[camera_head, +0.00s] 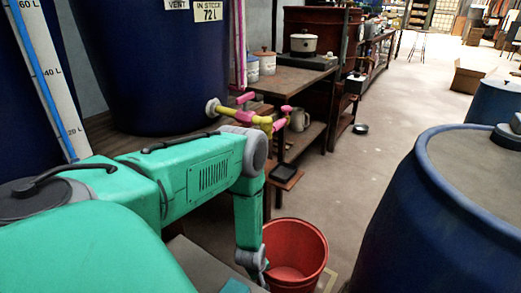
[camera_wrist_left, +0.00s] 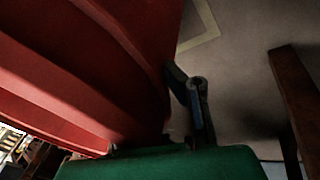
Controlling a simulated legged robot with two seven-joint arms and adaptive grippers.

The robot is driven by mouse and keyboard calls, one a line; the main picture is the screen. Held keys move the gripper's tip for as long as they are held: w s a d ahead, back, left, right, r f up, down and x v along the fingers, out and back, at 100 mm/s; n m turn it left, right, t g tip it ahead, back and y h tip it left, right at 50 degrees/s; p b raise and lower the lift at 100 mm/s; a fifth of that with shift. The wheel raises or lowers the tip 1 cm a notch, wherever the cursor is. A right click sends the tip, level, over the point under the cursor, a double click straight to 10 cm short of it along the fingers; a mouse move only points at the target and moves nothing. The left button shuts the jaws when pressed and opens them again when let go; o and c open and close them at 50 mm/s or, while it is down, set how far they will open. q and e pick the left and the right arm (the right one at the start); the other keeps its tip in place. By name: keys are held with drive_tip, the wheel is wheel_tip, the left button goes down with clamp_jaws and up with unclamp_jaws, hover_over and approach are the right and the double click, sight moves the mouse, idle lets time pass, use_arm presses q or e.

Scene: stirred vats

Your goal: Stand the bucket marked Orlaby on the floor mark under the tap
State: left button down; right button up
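A red bucket (camera_head: 308,243) is low in the head view, open side up; no name shows on its visible side. It fills the left of the left wrist view (camera_wrist_left: 85,70). The yellow tap (camera_head: 243,116) with pink handles sticks out from a blue vat. A pale floor mark (camera_head: 328,280) shows partly beside the bucket, and its corner shows in the left wrist view (camera_wrist_left: 208,32). My left gripper (camera_head: 254,268) is at the bucket's left side. One dark finger (camera_wrist_left: 193,97) lies close against the bucket; the other is hidden, so its grip is unclear. My right gripper is out of view.
A blue vat (camera_head: 200,60) stands behind my left arm. A wooden table (camera_head: 290,80) with a pot is beyond the tap. A large blue barrel (camera_head: 420,230) stands at the right. Clear floor (camera_head: 370,150) runs between them. A wooden leg (camera_wrist_left: 295,95) is near the wrist.

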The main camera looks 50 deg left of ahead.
use_arm(q)
drive_tip(key=c, duration=1.7)
unclamp_jaws()
drive_tip(key=shift+a+f, duration=0.1)
drive_tip(key=p+v, duration=0.5)
drive_tip(key=v, duration=0.7)
drive_tip(key=shift+w, duration=0.1)
